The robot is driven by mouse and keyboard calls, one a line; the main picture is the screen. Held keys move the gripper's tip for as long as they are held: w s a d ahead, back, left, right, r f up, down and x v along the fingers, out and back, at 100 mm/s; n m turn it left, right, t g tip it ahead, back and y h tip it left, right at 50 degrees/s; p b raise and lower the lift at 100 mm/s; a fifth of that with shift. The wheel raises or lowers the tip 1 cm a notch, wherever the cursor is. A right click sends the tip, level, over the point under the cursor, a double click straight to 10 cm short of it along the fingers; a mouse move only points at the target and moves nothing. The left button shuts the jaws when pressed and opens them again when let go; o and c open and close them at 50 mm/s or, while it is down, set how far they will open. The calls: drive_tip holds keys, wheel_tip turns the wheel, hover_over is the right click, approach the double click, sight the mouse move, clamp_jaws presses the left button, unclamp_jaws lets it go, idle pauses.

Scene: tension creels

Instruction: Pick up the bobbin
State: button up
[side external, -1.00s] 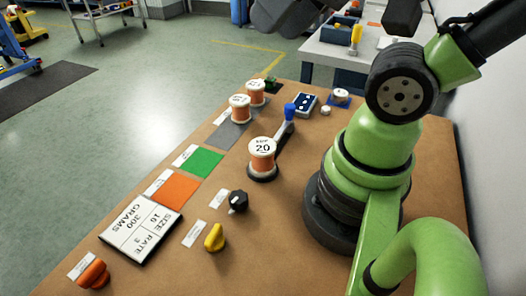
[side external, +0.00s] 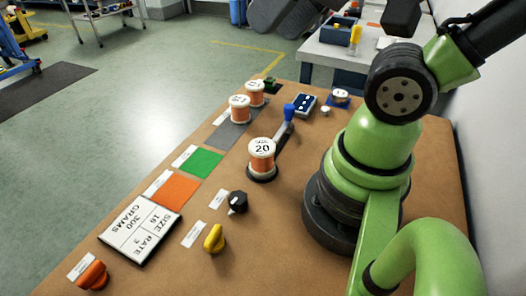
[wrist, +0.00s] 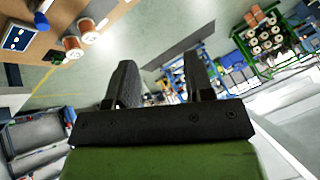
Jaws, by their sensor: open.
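One copper-orange bobbin (side external: 262,162) marked 20 stands upright on a dark round base near the middle of the table. Two similar bobbins, one nearer (side external: 239,114) and one behind it (side external: 256,98), stand upright on a grey mat (side external: 229,136). Two bobbins also show at the upper left of the wrist view, one lower (wrist: 72,48) and one higher (wrist: 87,30). My gripper (wrist: 163,70) is open and empty in the wrist view, its fingers apart over distant floor. In the side view only dark parts of it show at the top edge, well above the table.
A dark blue panel (side external: 304,104) stands right of the grey mat. Green (side external: 202,163) and orange (side external: 174,189) squares, a display board (side external: 140,228), and black (side external: 238,202) and yellow (side external: 215,239) knobs line the front.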

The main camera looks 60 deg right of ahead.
drive_tip(key=o, duration=0.5)
drive_tip(key=m+g, duration=0.5)
hover_over(261, 151)
wheel_tip(261, 151, down, 5)
drive_tip(key=d+f+m+g+y, duration=0.2)
drive_tip(key=d+f+m+y, duration=0.15)
drive_tip(key=d+f, duration=0.2)
drive_tip(key=s+d+f+m+t+y, duration=0.1)
drive_tip(key=d+f+m+t+y, duration=0.1)
drive_tip(key=f+m+y, duration=0.3)
drive_tip(key=s+d+f+m+t+y, duration=0.1)
drive_tip(key=d+f+m+y, duration=0.2)
drive_tip(key=f, duration=0.5)
drive_tip(key=x, duration=0.4)
drive_tip(key=shift+s+a, duration=0.15)
drive_tip(key=shift+a, duration=0.15)
drive_tip(key=shift+h, duration=0.25)
drive_tip(key=shift+r+x, duration=0.15)
drive_tip(key=shift+x, duration=1.15)
drive_tip(key=shift+r+x, duration=0.15)
drive_tip(key=shift+x, duration=1.2)
